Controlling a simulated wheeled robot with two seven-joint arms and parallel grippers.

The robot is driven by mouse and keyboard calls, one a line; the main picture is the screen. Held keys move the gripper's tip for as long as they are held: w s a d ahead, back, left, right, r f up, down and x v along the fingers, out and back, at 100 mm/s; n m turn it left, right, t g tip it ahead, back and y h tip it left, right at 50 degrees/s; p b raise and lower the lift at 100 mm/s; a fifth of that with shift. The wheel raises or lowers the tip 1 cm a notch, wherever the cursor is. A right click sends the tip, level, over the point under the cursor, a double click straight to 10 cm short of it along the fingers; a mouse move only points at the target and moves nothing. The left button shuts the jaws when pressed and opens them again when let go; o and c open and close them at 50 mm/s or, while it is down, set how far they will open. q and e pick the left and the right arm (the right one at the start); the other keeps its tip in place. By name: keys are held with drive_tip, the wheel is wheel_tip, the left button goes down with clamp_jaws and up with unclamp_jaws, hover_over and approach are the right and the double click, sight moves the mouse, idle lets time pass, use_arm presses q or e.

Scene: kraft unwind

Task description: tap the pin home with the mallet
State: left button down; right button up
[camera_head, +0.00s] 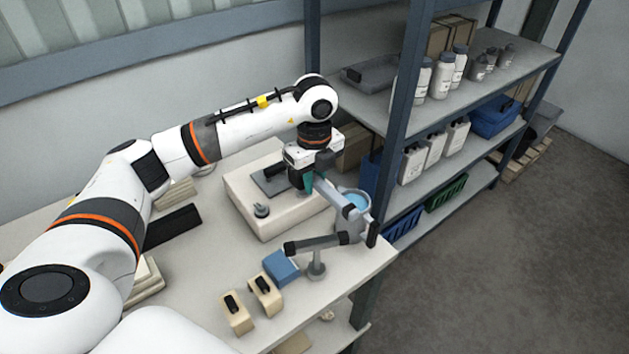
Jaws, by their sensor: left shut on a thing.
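My left gripper (306,181) points down over the right part of the beige box-shaped unit (246,192) on the bench. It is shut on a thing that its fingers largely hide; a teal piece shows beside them. A grey bar (337,196) runs from near the fingers down to the right, close to a dark upright piece (372,234). I cannot tell whether this bar is the mallet or part of the stand behind it. I cannot make out the pin for certain. A small round grey knob (261,211) sits on the unit's top. My right gripper is out of view.
A grey stand (316,266) with a blue-faced ring (354,200) stands at the bench's right edge. A blue block (281,268) and two beige blocks (236,314) are in front. Shelving (387,145) with bottles and bins rises at the right.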

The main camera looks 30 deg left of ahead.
use_arm(q)
drive_tip(key=shift+r+p, duration=1.35)
drive_tip(key=shift+r, duration=1.05)
